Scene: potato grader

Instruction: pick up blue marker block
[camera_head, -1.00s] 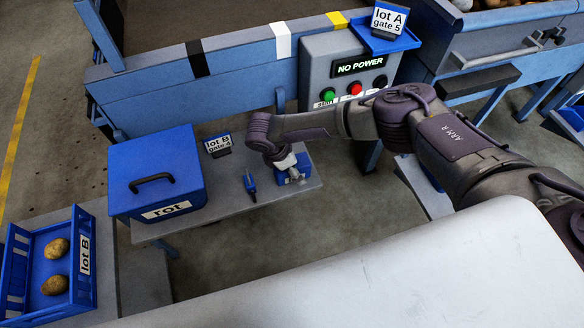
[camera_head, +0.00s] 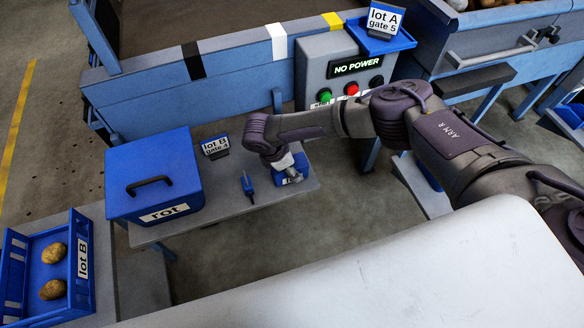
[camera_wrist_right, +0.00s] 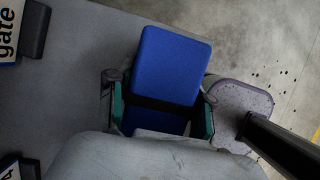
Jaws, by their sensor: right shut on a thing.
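The blue marker block (camera_head: 284,183) is at the right end of the grey side table, partly hidden by my right gripper (camera_head: 289,169). A white label shows on its front. In the right wrist view the blue block (camera_wrist_right: 173,62) lies between the two fingers of my right gripper (camera_wrist_right: 161,108), with a finger against each side. The right gripper is shut on it. I cannot tell whether the block touches the table or is slightly above it. My left gripper is not in view.
On the grey table (camera_head: 222,205) are a blue rot box (camera_head: 150,170), a lot B gate 4 sign (camera_head: 215,146) and a small blue tool (camera_head: 249,186). A lot B crate (camera_head: 85,235) holds two potatoes. The control panel (camera_head: 318,70) stands behind.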

